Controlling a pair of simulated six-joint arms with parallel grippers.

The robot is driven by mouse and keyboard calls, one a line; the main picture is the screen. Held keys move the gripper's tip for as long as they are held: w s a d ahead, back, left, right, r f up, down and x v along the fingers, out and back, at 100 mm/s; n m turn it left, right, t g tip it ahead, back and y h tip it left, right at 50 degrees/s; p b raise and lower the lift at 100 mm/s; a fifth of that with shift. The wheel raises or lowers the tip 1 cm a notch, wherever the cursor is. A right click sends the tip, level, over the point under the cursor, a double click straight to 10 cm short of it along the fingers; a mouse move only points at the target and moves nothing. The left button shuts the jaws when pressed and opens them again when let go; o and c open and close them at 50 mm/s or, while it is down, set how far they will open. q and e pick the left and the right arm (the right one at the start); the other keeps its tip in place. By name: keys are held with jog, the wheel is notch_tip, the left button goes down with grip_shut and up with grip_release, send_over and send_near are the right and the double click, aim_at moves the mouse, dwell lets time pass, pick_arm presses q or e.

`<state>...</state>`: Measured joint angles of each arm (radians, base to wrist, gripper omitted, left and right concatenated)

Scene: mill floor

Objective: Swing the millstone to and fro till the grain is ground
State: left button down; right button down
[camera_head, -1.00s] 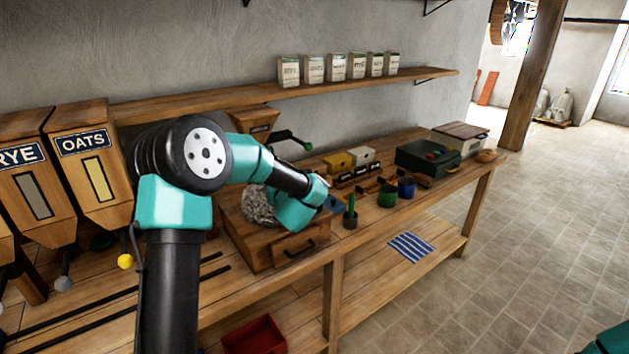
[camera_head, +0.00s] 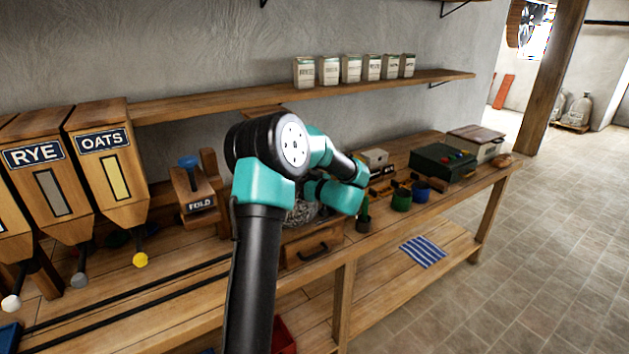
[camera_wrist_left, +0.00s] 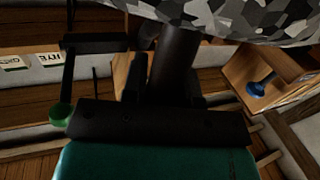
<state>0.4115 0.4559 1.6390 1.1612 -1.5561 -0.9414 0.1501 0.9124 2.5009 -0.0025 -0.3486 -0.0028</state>
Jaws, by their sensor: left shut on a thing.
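The millstone (camera_head: 302,213) is a round, grey speckled stone on a wooden mill box with a drawer (camera_head: 312,248). My left arm hides much of it in the head view. In the left wrist view the stone (camera_wrist_left: 245,14) fills the top edge, and a dark upright handle (camera_wrist_left: 177,58) stands beside it. My left gripper (camera_wrist_left: 164,88) is shut on that handle. The head view hides its fingers behind the arm. My right gripper is out of view.
RYE (camera_head: 38,175) and OATS (camera_head: 108,165) hoppers stand at left. A wooden stand with a blue knob (camera_head: 188,162) is left of my arm. A shelf (camera_head: 300,96) runs above.

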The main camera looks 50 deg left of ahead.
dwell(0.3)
pick_arm(q)
jog(key=c, duration=0.9)
grip_release()
jog(key=w+d, duration=0.3)
jog(key=d, duration=1.4)
